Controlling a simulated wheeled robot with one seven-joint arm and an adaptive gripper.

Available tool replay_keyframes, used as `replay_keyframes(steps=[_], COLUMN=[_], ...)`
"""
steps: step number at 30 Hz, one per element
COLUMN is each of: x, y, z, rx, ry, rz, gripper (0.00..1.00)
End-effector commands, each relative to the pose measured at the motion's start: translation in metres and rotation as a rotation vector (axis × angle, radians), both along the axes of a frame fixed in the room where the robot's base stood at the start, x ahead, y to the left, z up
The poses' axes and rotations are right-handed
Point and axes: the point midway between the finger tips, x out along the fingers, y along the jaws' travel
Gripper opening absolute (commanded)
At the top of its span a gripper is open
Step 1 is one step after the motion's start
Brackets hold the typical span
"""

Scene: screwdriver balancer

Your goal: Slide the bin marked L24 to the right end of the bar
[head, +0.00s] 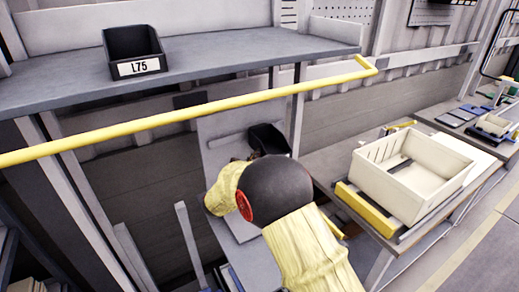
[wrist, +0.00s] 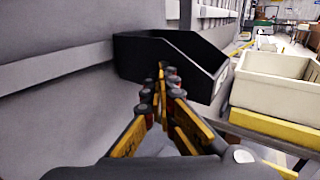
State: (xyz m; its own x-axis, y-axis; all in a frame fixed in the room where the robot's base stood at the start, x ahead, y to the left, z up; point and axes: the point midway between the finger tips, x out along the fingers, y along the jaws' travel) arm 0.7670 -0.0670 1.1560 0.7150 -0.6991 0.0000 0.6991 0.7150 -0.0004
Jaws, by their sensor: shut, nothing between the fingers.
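A black bin (wrist: 195,62) is just ahead of my gripper in the wrist view, and my fingertips overlap its near side in the picture. I cannot tell whether they touch it. In the head view the same bin (head: 268,138) shows behind my arm, against a grey panel (head: 217,127); my arm hides its lower part. No L24 label is readable on it. My gripper (wrist: 161,82) is shut with nothing between the fingers; in the head view my own arm hides it. A long yellow bar (head: 190,112) crosses the head view, ending at the upper right.
Another black bin marked L75 (head: 134,50) stands on a grey shelf (head: 215,56) at upper left. A cream crate (head: 408,175) rests on a bench to the right; it also shows in the wrist view (wrist: 272,85), close to the right of the black bin.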

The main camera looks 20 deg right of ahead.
Motion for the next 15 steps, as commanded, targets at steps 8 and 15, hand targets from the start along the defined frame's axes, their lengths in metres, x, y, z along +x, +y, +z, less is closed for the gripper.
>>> replay_keyframes(steps=[8,15], x=[0.001,0.002], y=[-0.008,-0.015], z=[0.0,0.0], rx=[0.0,0.0], ry=[0.0,0.0], rz=[-0.002,-0.002], gripper=[0.0,0.0])
